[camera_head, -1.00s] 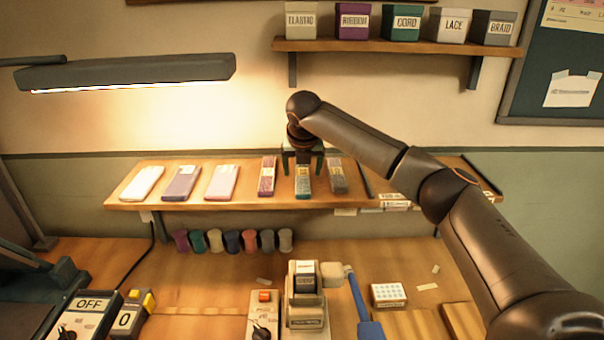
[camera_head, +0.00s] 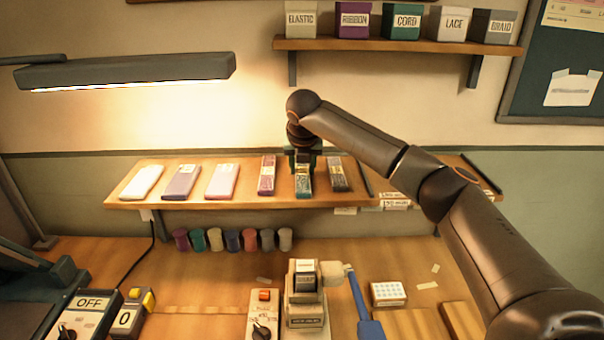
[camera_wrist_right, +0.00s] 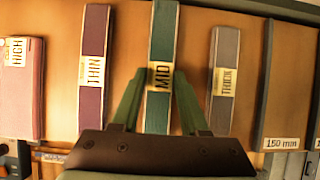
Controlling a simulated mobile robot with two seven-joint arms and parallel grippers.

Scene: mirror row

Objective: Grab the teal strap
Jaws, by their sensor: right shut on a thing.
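The teal strap (camera_head: 303,183) lies on the wooden shelf between a purple strap (camera_head: 267,175) and a grey strap (camera_head: 340,174). In the right wrist view the teal strap (camera_wrist_right: 163,40) carries a yellow label reading MID. My right gripper (camera_head: 303,160) is over the strap's far part, and its fingers (camera_wrist_right: 160,80) are shut on the strap's two sides. The strap still lies flat on the shelf. The palm hides part of it in the head view. My left gripper is not in view.
Pale and pink cases (camera_head: 222,180) lie on the shelf (camera_head: 240,201) at left. The purple strap is labelled THIN (camera_wrist_right: 94,70) and the grey one THICK (camera_wrist_right: 222,80). Coloured spools (camera_head: 232,241) stand below the shelf. A lamp (camera_head: 130,70) hangs at upper left.

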